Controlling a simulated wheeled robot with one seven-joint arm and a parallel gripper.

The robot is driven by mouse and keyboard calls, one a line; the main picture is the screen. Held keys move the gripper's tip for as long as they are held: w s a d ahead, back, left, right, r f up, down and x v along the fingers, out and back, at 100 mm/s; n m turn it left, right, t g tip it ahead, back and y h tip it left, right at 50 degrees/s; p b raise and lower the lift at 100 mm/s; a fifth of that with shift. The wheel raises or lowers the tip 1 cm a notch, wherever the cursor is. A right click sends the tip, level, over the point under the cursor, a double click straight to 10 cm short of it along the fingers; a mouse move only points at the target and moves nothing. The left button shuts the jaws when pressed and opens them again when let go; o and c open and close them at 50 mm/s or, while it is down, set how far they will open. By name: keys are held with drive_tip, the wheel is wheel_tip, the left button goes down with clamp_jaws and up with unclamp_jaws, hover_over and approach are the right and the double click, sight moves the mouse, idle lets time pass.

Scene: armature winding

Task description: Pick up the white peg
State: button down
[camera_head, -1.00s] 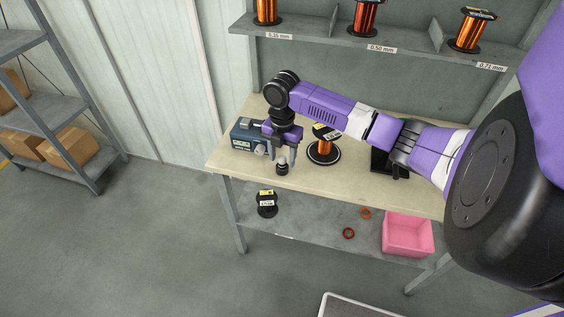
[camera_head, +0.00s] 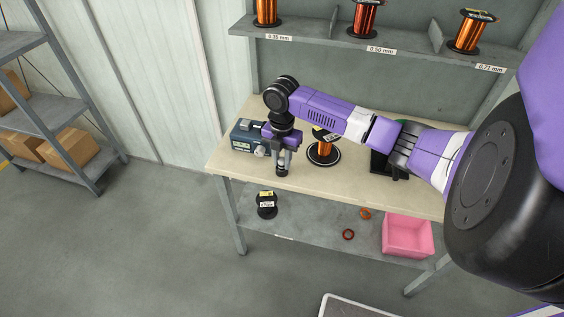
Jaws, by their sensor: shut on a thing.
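The white peg (camera_head: 282,161) is a small pale piece at the front left of the workbench top, with a dark part at its foot. My gripper (camera_head: 282,168) points down at the bench and is shut on the peg. Its fingers hide most of the peg. I cannot tell whether the peg's dark foot still touches the bench.
A blue-grey device (camera_head: 246,137) stands close left of my gripper. A copper wire spool (camera_head: 323,150) stands close right. The lower shelf holds a dark spool (camera_head: 267,205), small rings and a pink bin (camera_head: 408,235). The bench's front edge is near.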

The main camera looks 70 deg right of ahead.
sight(282, 159)
wheel_tip(282, 159, up, 20)
drive_tip(key=b, duration=0.1)
idle(0.5)
